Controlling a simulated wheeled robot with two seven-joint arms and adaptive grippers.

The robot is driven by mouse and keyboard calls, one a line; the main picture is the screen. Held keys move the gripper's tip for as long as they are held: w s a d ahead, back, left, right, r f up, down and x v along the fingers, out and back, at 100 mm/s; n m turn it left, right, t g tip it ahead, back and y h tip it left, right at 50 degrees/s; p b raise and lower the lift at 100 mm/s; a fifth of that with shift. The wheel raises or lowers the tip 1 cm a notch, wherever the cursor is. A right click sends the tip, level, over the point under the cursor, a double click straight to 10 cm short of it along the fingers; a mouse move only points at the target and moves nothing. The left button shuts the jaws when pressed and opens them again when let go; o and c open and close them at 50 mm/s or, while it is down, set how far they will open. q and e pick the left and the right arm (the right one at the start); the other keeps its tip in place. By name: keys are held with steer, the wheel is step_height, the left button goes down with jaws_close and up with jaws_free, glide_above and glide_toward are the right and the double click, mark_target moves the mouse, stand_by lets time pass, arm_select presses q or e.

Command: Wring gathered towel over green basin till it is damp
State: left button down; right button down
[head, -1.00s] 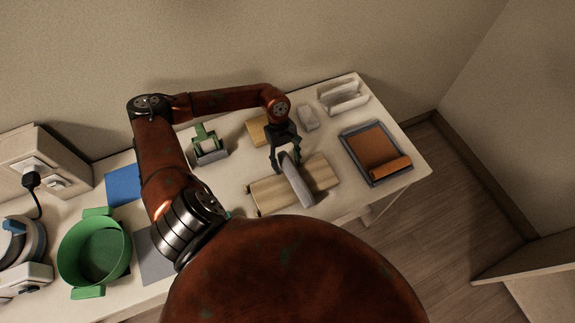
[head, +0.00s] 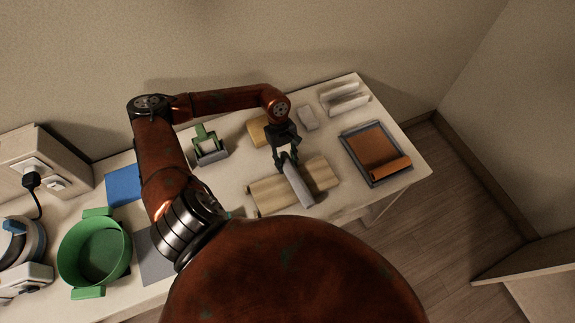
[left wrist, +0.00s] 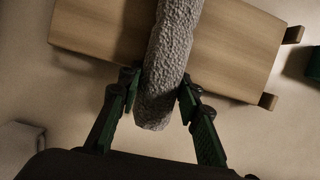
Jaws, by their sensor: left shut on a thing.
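The gathered towel is a long pale grey roll (head: 298,184) lying across a wooden board (head: 268,193). In the left wrist view the towel (left wrist: 168,55) shows a rough, nubby weave, over the board (left wrist: 235,50). My left gripper (head: 287,163) is at the towel's far end, with its fingers (left wrist: 160,95) on either side and shut on it. The green basin (head: 98,252) stands at the left of the table, well apart from the towel. It has two tab handles and looks empty inside. My right gripper is not in view.
A grey tray (head: 350,150) with an orange-brown sheet (head: 375,150) is at the right. A white rack (head: 343,98), a green-and-grey holder (head: 209,147) and a blue pad (head: 123,186) stand around the board. A white device (head: 28,277) is at far left.

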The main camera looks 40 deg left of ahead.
mark_target(289, 166)
arm_select(q)
steer(key=shift+r+p, duration=1.3)
steer(key=shift+r, duration=2.25)
